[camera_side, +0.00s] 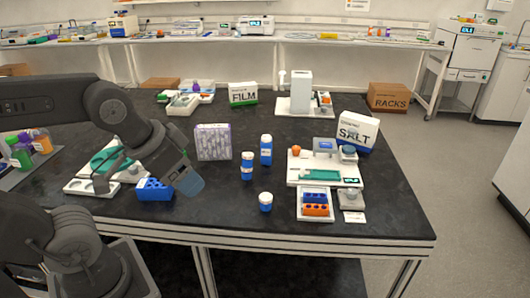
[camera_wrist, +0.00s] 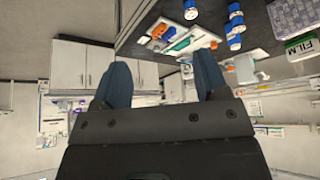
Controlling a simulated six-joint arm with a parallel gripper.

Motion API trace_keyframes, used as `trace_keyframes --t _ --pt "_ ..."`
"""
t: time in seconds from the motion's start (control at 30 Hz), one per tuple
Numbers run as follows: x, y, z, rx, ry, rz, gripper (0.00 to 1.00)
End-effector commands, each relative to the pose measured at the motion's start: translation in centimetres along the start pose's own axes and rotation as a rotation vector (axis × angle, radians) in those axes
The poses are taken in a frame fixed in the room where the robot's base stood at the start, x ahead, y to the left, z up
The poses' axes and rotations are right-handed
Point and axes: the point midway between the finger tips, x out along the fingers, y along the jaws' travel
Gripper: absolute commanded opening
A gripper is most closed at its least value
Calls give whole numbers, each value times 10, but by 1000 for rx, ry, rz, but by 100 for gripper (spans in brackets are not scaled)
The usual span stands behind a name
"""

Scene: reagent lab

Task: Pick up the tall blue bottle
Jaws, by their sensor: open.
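Three blue bottles with white labels stand upright on the black bench. The tallest-looking one (camera_side: 266,150) is at the back, right of the purple-and-white box. A slightly shorter one (camera_side: 247,166) stands just in front and left of it, and a short one (camera_side: 265,202) is near the front edge. In the wrist view, a short blue bottle (camera_wrist: 190,10) and other blue bottles (camera_wrist: 234,25) show near the top; I cannot tell which is the tallest there. My gripper (camera_side: 189,182) is open and empty, left of the bottles; its two fingers (camera_wrist: 163,80) are apart in the wrist view.
A blue rack (camera_side: 154,190) is close to my gripper. The purple-and-white box (camera_side: 213,142) stands between my arm and the bottles. A white tray with equipment (camera_side: 325,180), orange and blue racks (camera_side: 315,209) and a SALT box (camera_side: 358,131) are to the right. A FILM box (camera_side: 243,94) is behind.

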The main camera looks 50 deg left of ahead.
Motion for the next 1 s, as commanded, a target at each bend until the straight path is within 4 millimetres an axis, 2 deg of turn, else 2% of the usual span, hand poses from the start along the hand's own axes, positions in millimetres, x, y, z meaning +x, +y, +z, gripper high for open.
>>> trace_keyframes --t 0.47,0.57,0.77,0.87,0.97,1.0 --pt "0 0 0 0 0 0 67" --pt "0 0 0 0 0 0 74" --pt "0 0 -1 -1 0 -1 74" --pt "0 -2 -10 -17 -4 -8 74" --pt "0 -9 -36 -58 -15 -27 74" --pt "2 -13 -50 -81 -20 -38 74"
